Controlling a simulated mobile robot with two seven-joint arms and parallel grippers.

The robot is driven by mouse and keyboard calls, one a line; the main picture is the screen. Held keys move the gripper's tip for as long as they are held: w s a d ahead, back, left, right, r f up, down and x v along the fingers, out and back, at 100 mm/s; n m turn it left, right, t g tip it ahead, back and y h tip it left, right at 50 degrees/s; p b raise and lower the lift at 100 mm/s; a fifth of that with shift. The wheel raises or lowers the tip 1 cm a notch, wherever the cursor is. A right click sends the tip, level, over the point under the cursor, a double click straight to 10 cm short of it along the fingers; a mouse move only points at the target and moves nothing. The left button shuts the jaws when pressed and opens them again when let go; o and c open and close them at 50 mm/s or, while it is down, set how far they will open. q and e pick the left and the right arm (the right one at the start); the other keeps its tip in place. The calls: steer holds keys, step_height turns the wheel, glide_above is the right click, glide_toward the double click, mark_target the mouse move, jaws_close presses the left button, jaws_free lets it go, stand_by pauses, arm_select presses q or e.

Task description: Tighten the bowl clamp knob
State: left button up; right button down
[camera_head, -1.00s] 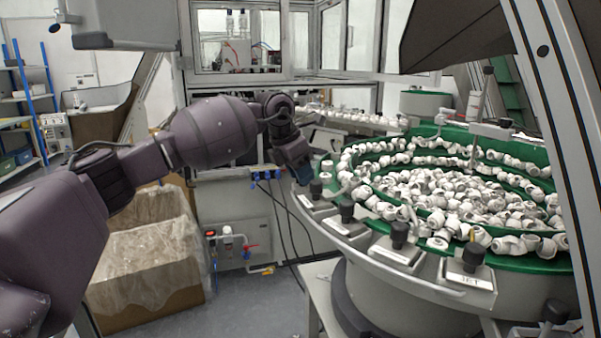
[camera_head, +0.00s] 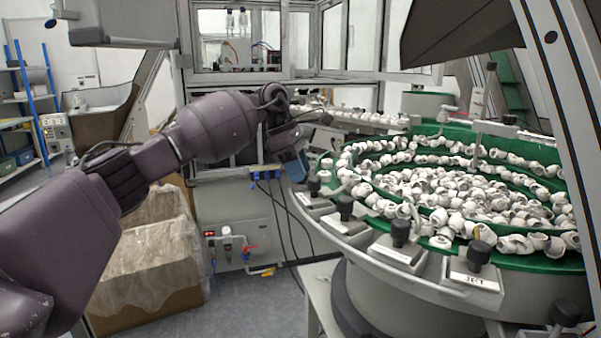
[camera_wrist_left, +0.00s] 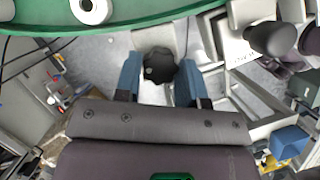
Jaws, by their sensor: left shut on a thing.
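The bowl feeder (camera_head: 452,292) stands at the right in the head view, with black clamp knobs along its front edge. My left gripper (camera_head: 298,168) is at the left end of this edge, pointing down. In the left wrist view a black lobed clamp knob (camera_wrist_left: 160,65) sits between the blue fingers of my left gripper (camera_wrist_left: 158,82), which are shut on it. My right gripper is not in view.
More knobs on labelled plates follow along the rim, such as one (camera_head: 400,233) at the front. White caps (camera_head: 450,185) fill the green bowl. A cardboard box (camera_head: 150,275) with a plastic liner stands on the floor at left. A machine cabinet (camera_head: 243,232) with hoses is behind.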

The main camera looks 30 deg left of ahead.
arm_select(q)
steer(key=m, duration=0.1)
steer(key=m+g+b, duration=0.1)
steer(key=m, duration=0.1)
steer(key=shift+w+f, duration=0.2)
steer(key=shift+f, duration=0.05)
steer(key=m+g+b, duration=0.1)
steer(key=m, duration=0.1)
steer(key=shift+m, duration=0.3)
steer(key=m, duration=0.1)
steer(key=m+g+b, duration=0.1)
steer(key=shift+w+r+m, duration=0.1)
steer(key=shift+r+m, duration=0.1)
steer(key=shift+m, duration=0.2)
steer(key=shift+r+m+g+y, duration=0.15)
steer(key=shift+m+g+y, duration=0.15)
steer(key=shift+m, duration=0.6)
steer(key=shift+r+m+g, duration=0.15)
steer(key=shift+m+g, duration=0.15)
steer(key=shift+m, duration=0.5)
steer(key=shift+d+m+y, duration=0.1)
steer(key=shift+m+y, duration=0.3)
steer(key=shift+m, duration=0.2)
steer(key=shift+m+g, duration=0.3)
steer(key=shift+m, duration=0.3)
steer(key=shift+p, duration=0.3)
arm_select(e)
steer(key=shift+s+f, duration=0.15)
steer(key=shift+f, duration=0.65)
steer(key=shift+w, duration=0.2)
